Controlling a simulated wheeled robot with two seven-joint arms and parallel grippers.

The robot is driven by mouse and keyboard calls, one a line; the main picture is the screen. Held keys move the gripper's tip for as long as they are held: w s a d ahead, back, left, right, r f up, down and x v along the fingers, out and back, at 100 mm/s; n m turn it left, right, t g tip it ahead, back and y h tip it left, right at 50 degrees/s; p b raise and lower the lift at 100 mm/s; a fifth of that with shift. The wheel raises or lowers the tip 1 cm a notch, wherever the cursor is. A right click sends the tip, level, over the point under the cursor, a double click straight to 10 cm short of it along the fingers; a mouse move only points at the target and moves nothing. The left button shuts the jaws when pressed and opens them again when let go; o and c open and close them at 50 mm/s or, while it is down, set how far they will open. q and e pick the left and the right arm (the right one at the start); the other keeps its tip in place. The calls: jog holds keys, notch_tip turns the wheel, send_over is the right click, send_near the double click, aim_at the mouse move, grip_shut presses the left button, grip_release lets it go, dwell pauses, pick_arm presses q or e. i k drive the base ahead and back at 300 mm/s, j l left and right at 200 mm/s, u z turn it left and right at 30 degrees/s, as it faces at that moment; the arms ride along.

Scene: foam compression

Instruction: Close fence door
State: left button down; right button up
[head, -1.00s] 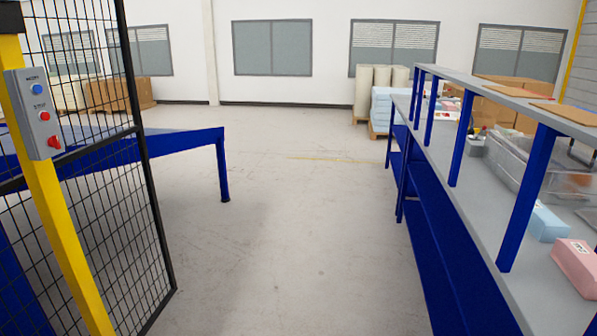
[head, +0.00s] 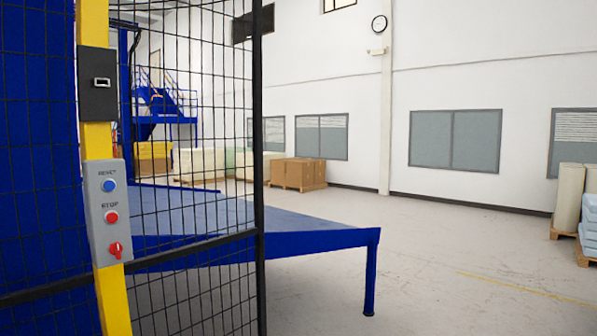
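The fence door (head: 258,180) is a black wire-mesh panel with a dark frame. In the head view it stands swung outward from the yellow post (head: 113,300), its free edge upright left of the middle. A second mesh panel (head: 40,150) lies left of the post. A grey control box (head: 108,212) on the post has a blue button, a red button and a red switch. A black latch box (head: 98,82) sits above it. Neither of my grippers is in view, and nothing of mine touches the door.
A blue table (head: 318,241) stands behind the mesh and juts out past the door's edge. Boxes on a pallet (head: 298,174) stand by the back wall. White rolls (head: 568,195) stand at the far right. The grey floor (head: 450,290) at right is clear.

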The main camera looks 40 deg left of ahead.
aim_at(10, 300)
jog(key=i+l+u, duration=0.15)
jog(key=i+u, duration=0.25)
jog(key=i, duration=0.25)
jog(key=i+l+u, duration=0.45)
jog(key=i, duration=0.15)
jog(key=i+l+u, duration=0.4)
jog(key=i+l, duration=0.1)
jog(key=i, duration=0.1)
